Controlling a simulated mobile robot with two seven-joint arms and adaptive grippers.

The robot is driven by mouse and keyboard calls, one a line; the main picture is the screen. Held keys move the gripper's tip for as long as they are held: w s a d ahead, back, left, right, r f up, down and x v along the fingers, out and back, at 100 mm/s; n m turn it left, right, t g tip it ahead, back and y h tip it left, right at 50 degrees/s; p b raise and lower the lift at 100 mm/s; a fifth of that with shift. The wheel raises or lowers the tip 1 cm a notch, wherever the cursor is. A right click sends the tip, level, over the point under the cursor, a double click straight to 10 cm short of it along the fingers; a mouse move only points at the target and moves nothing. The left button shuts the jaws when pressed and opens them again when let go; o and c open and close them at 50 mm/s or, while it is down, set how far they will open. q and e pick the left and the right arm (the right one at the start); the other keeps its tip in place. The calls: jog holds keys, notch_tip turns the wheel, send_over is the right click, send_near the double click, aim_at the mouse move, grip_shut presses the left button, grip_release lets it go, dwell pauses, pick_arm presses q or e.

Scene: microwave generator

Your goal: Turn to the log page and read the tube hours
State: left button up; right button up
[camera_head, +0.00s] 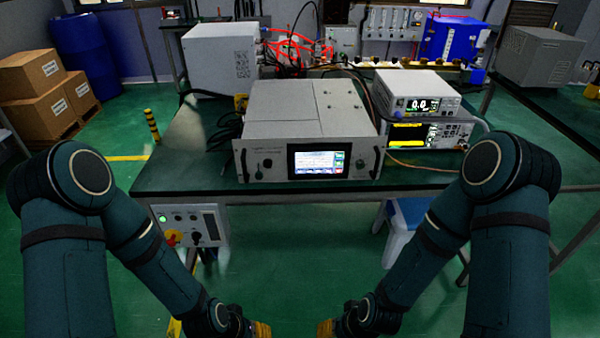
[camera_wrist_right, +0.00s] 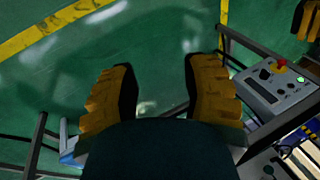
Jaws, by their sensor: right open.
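The grey microwave generator (camera_head: 310,115) sits on the dark table in the head view. Its lit screen (camera_head: 318,163) shows a light page with coloured blocks along the right and bottom edges. The text is too small to read. A dark round knob or port is left of the screen. My right gripper (camera_wrist_right: 160,78) is open and empty in the right wrist view, with its yellow fingers wide apart above the green floor. In the head view my left gripper (camera_head: 260,330) is low, cut off by the bottom edge. Both grippers are apart from the generator, below the table front.
A bench instrument reading about 0.0 (camera_head: 420,92) stands on another lit instrument (camera_head: 425,133) right of the generator. A control box with a red knob (camera_head: 190,225) hangs under the table's left front. A blue-white stool (camera_head: 402,225) is beneath the table. The table's front left is bare.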

jog(key=shift+c, duration=0.4)
dwell(0.3)
grip_shut()
dwell(1.0)
